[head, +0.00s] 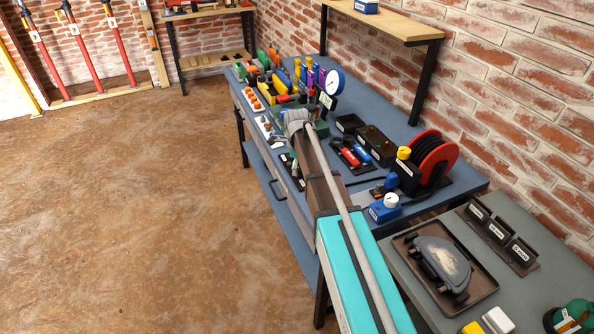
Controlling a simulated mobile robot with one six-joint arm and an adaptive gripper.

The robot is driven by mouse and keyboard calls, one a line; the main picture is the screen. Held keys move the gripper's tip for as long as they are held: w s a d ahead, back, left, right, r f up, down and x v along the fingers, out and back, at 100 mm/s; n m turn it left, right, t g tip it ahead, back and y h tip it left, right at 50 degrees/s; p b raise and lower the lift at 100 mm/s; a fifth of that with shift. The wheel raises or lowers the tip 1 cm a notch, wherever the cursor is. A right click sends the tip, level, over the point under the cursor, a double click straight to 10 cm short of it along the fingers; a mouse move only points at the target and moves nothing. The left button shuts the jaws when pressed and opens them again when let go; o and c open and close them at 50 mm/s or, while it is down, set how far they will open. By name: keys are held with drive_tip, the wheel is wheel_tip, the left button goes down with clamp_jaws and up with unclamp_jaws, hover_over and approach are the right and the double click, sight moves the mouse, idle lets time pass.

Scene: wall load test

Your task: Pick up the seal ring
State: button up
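My arm reaches from the bottom of the head view over the blue workbench (352,88). My gripper (314,110) is at the far end of the arm, small and partly hidden by the wrist, close to a round white-faced gauge (330,83). I cannot tell whether its fingers are open or shut, or whether it touches anything. I cannot single out a seal ring for certain. Small orange pieces lie on a white holder (251,99) at the bench's left edge, but their shape is too small to tell. My arm hides part of the bench.
A red hose reel (432,160), a blue-and-white device (385,207) and black bins (372,140) stand right of my arm. Coloured parts crowd the bench's far end. A wooden shelf (390,20) juts from the brick wall above. A grey table (420,262) holds a dark tray (482,291). The floor at left is clear.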

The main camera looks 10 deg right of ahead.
drive_tip(key=c, duration=0.6)
drive_tip(key=shift+r, duration=0.1)
wheel_tip(320, 180, up, 3)
drive_tip(key=p, duration=0.2)
drive_tip(key=shift+f+p, duration=0.2)
drive_tip(key=shift+p, duration=0.15)
drive_tip(key=s+a+r+p, duration=0.4)
drive_tip(key=s+r+p, duration=0.6)
drive_tip(key=s, duration=0.3)
drive_tip(key=shift+s, duration=0.2)
drive_tip(key=shift+a+r, duration=0.1)
